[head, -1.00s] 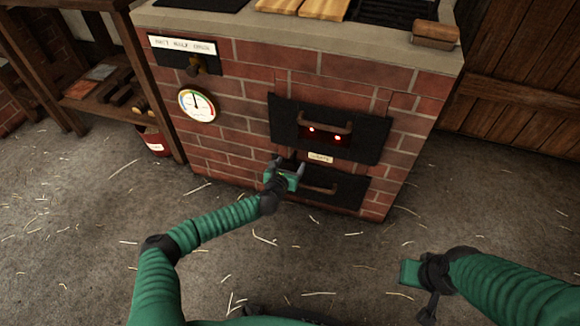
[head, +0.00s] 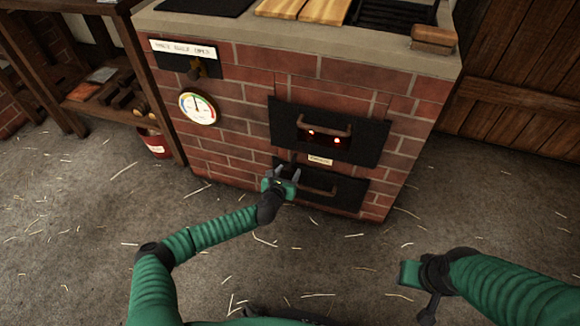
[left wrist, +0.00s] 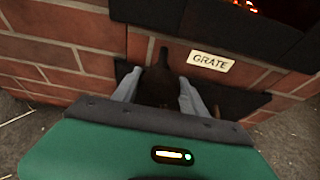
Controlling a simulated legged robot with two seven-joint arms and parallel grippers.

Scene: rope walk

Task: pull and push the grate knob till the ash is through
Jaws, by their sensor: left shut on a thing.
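The brick stove (head: 235,125) stands ahead. The grate knob (left wrist: 158,78) is a dark piece between the two grey fingers of my left gripper (left wrist: 160,92) in the left wrist view. That gripper is shut on it. In the head view my left gripper (head: 283,177) is in front of the stove, at the left end of the lower black door (head: 345,192). The "GRATE" label (left wrist: 211,62) is just right of the knob. Red embers (head: 322,136) glow in the upper black door (head: 370,140). No ash can be made out. My right gripper (head: 418,285) is low at the right, away from the stove.
A round gauge (head: 198,108) and a dark fitting under a label plate (head: 183,49) are on the stove's left. A wooden block (head: 434,38) lies on its top. A shelf (head: 95,105) and a red bucket (head: 155,143) stand left. The straw-strewn floor (head: 90,215) is open.

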